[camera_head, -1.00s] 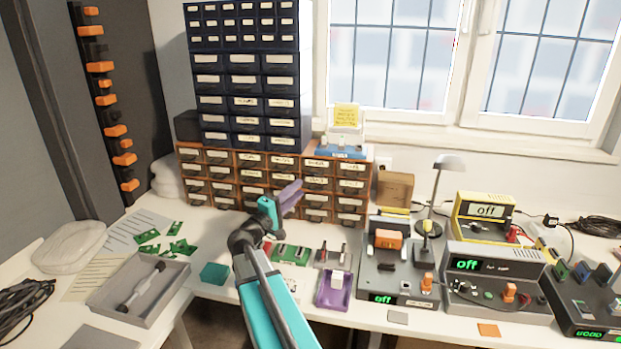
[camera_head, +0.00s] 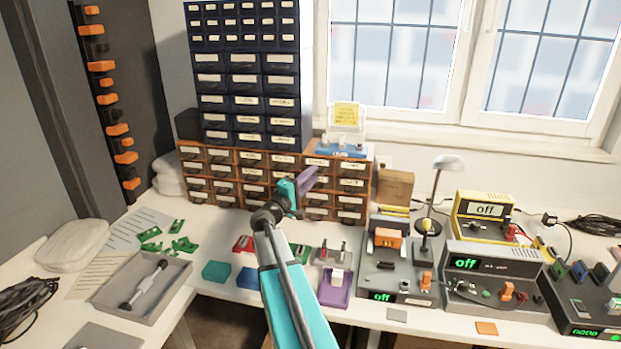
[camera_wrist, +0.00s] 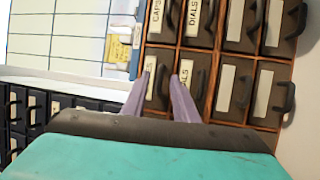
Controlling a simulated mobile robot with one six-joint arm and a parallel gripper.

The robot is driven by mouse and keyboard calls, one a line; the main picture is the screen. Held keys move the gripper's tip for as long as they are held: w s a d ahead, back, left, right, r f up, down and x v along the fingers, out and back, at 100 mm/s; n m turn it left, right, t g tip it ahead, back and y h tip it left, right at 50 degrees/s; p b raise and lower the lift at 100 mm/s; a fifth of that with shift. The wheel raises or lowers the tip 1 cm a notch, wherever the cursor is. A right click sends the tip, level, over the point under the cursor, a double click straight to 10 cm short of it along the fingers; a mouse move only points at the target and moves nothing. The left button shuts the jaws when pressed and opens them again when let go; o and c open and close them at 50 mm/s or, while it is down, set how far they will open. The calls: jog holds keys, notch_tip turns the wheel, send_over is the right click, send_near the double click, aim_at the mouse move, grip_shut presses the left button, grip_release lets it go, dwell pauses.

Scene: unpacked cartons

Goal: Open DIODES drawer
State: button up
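The orange-framed drawer cabinet (camera_head: 222,172) stands at the back of the table, with brown labelled drawers and dark handles. In the wrist view it appears turned, with labels reading CAPS (camera_wrist: 156,16) and DIALS (camera_wrist: 193,16). I cannot clearly read a DIODES label. My gripper (camera_head: 308,178) is in front of the cabinet's right half. In the wrist view its two purple fingers (camera_wrist: 162,85) are apart, over a drawer whose label is partly hidden and ends in S. A handle lies near the fingers; I see no grip on it. The drawers appear shut.
A dark blue drawer cabinet (camera_head: 246,88) stands on the orange one. A blue item with a yellow note (camera_head: 346,114) is on top at the right. A grey tray (camera_head: 118,296), purple tray (camera_head: 336,296) and electronic devices (camera_head: 400,270) occupy the table.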

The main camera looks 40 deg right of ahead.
grip_shut()
dwell(1.3)
